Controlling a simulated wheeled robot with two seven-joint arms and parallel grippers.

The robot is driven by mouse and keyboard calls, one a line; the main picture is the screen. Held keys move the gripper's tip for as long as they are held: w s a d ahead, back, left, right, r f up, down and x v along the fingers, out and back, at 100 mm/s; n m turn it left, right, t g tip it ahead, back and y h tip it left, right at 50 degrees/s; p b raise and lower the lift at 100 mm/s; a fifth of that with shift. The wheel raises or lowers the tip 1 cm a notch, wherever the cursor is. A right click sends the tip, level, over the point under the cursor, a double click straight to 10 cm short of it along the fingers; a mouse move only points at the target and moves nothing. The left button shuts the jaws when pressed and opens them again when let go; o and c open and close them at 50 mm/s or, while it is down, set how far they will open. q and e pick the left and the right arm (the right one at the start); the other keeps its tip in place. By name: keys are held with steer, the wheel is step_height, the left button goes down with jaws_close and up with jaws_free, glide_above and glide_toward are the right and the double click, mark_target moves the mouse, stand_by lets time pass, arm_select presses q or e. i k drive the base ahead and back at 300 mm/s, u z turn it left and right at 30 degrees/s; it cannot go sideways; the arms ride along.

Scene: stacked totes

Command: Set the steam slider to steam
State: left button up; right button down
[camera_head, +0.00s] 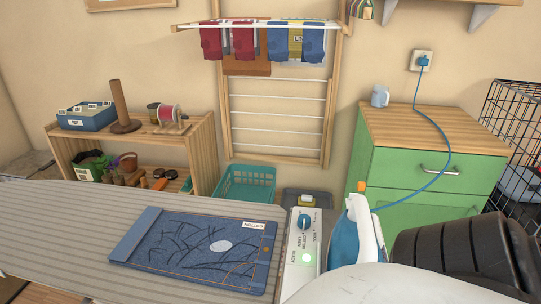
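A blue and white iron (371,243) stands at the right end of the striped ironing board (60,225), with a small orange part (361,187) near its top. My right arm, white and black, fills the lower right and hides the near side of the iron. Neither of my grippers shows.
A folded blue denim piece (190,254) with a tag lies on the board. A blue cord runs from the wall socket (422,60) past the green cabinet (425,165) to the iron. Behind the board are a teal basket (246,184) and a wooden shelf (190,140).

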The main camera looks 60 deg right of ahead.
mark_target(361, 186)
steer(key=u, duration=0.65)
steer(key=k, duration=0.9)
steer(key=z, duration=1.8)
